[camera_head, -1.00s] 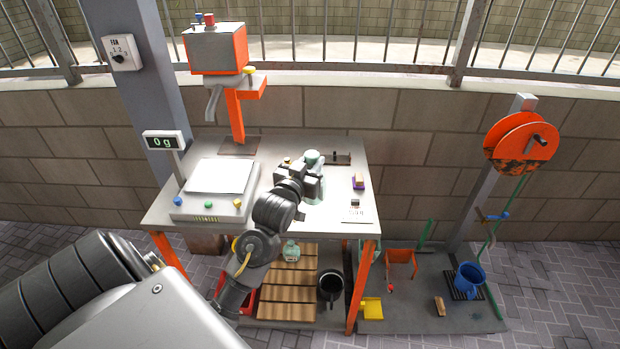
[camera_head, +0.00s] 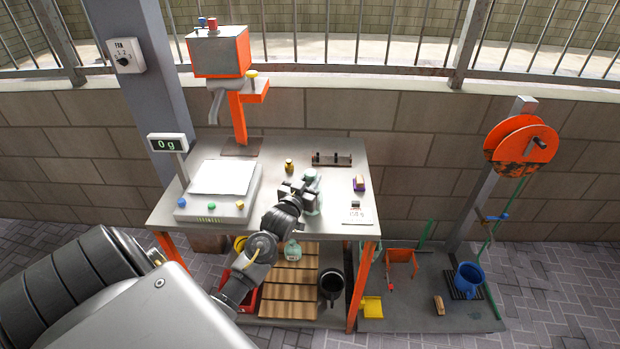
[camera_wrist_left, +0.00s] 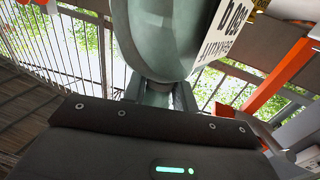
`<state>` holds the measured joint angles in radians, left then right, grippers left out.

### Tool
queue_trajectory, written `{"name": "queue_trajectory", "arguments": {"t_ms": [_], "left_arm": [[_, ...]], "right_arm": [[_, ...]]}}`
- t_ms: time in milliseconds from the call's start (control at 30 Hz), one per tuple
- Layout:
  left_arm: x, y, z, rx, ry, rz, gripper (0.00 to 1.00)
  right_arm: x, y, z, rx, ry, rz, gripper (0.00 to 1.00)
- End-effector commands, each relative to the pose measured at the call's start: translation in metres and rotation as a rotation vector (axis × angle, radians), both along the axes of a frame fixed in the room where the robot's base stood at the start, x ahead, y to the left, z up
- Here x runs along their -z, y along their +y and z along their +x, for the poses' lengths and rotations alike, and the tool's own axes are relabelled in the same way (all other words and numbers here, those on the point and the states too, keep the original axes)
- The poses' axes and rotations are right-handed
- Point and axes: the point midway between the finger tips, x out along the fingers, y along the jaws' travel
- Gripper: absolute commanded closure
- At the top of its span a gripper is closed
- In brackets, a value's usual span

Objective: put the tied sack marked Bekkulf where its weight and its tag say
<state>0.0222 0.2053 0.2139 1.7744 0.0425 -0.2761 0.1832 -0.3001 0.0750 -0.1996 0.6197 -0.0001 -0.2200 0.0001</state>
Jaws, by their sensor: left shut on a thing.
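My left gripper (camera_head: 303,190) is shut on a grey-green sack (camera_head: 311,176), over the right half of the bench. The gripper hides much of the sack; I cannot tell whether its base touches the bench top. My right gripper is not in view.
The bench (camera_head: 270,185) also holds a brass piece (camera_head: 289,166), a dark rack (camera_head: 332,159), a purple-and-tan block (camera_head: 359,183) and a printed card (camera_head: 356,217). Below are a slatted pallet (camera_head: 290,290), a pale green bottle-like thing (camera_head: 292,250) and a black bucket (camera_head: 331,284). A blue bucket (camera_head: 469,277) stands right.

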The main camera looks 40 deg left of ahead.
Motion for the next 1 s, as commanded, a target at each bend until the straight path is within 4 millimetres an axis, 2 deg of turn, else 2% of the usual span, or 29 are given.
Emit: {"name": "queue_trajectory", "arguments": {"t_ms": [267,300,467,800,1000], "left_arm": [[0.002,0.0,0.0,0.0,-0.003,0.001,1.0],[0.003,0.0,0.0,0.0,0.0,0.0,0.71],[0.003,0.0,0.0,0.0,0.0,0.0,0.51],[-0.001,0.0,-0.001,0.0,0.0,0.0,0.51],[0.002,-0.009,-0.032,0.001,0.0,0.0,0.51]], "right_arm": [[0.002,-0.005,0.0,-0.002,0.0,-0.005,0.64],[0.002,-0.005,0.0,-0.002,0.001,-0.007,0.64],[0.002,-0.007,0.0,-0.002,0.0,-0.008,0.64],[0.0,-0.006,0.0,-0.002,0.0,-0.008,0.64],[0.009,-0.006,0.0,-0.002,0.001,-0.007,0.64]]}}
